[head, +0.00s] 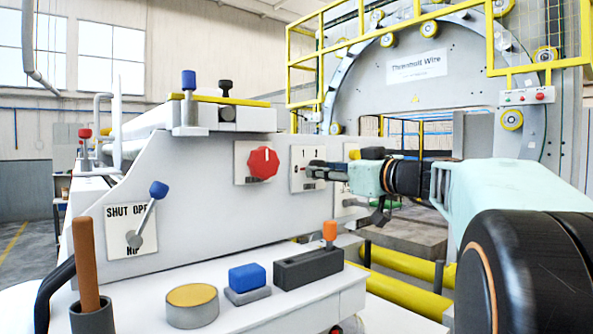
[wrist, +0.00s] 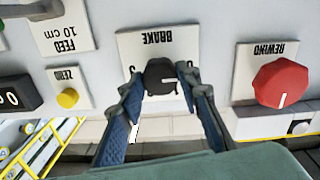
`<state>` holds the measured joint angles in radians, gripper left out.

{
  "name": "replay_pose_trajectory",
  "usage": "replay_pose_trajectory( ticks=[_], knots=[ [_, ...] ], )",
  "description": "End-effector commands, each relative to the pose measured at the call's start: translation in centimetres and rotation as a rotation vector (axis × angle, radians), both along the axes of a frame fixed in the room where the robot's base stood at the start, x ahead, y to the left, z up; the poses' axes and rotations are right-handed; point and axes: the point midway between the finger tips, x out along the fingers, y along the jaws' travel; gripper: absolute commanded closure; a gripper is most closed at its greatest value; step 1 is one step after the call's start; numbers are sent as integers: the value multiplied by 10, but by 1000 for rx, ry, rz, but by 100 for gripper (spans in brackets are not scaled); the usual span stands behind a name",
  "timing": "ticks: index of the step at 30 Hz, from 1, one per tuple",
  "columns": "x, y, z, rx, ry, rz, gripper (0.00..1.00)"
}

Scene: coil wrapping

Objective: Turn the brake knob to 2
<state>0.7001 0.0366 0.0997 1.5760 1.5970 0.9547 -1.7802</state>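The black brake knob (wrist: 160,77) sits on a white plate (wrist: 128,44) labelled BRAKE, which appears upside down in the wrist view. A white pointer line on the knob points to the right in that view. My gripper (wrist: 160,82) has one blue-padded finger on each side of the knob, close against its sides. The fingers cover parts of the plate's marks, so the numbers cannot be read fully. In the head view, my gripper (head: 318,171) reaches in from the right to the brake plate (head: 301,155), and its fingers hide the knob.
The red rewind knob (wrist: 282,84) is beside the brake plate. The yellow zero button (wrist: 68,98) and feed plate (wrist: 64,22) are on its other side. Below, a ledge holds a blue button (head: 247,277), a yellow-topped button (head: 192,305) and an orange-tipped switch (head: 330,235).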

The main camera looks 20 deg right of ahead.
Motion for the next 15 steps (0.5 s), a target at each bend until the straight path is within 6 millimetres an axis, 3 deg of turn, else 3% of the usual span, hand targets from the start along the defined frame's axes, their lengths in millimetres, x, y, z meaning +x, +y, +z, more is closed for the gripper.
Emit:
replay_pose_trajectory(
  ticks=[5, 15],
  knots=[
    [0, 0, 0, 0, 0, 0, 93],
    [0, 1, -1, 47, 18, 1, 93]
  ],
)
